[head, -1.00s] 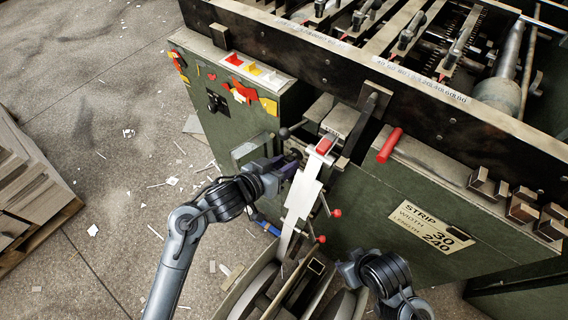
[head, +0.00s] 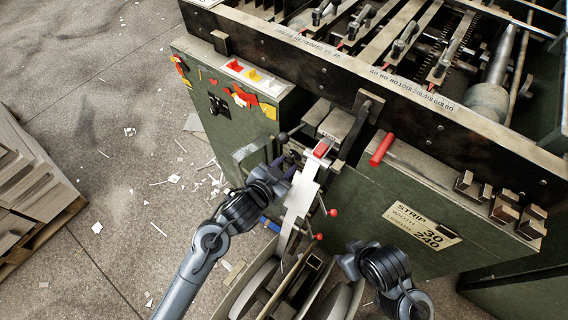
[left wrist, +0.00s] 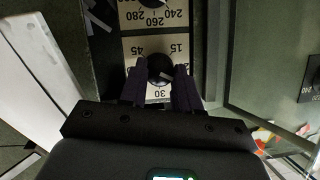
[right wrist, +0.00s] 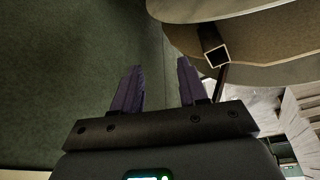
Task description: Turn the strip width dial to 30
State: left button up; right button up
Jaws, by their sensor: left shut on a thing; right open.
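The strip width dial shows in the left wrist view as a dark round knob (left wrist: 160,67) on a pale scale plate (left wrist: 130,47) printed 15, 30 and 45, upside down there. My left gripper (left wrist: 159,80) is shut on the knob, one finger on each side. The fingers and palm cover part of the scale, and I cannot tell clearly which number the knob's mark meets. In the head view my left gripper (head: 284,170) reaches the machine's front, where the dial is hidden. A placard (head: 423,225) reads strip width 30, length 240. My right gripper (right wrist: 160,88) is open and empty.
A second dial plate (left wrist: 153,17), marked 240, 260 and 280, sits directly beyond the knob. A white strip (head: 299,200) hangs beside my left gripper. Red-knobbed levers (head: 332,212) stand to its right. Stacked board (head: 30,175) lies at far left.

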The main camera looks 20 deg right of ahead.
pick_arm(q)
jog(key=o, duration=1.1)
jog(key=shift+c, duration=0.2)
jog(key=shift+s+a+r+p, duration=0.25)
jog(key=shift+a+p, duration=0.05)
jog(key=p+v, duration=0.4)
jog(key=v, duration=0.6)
jog(key=shift+f, duration=0.1)
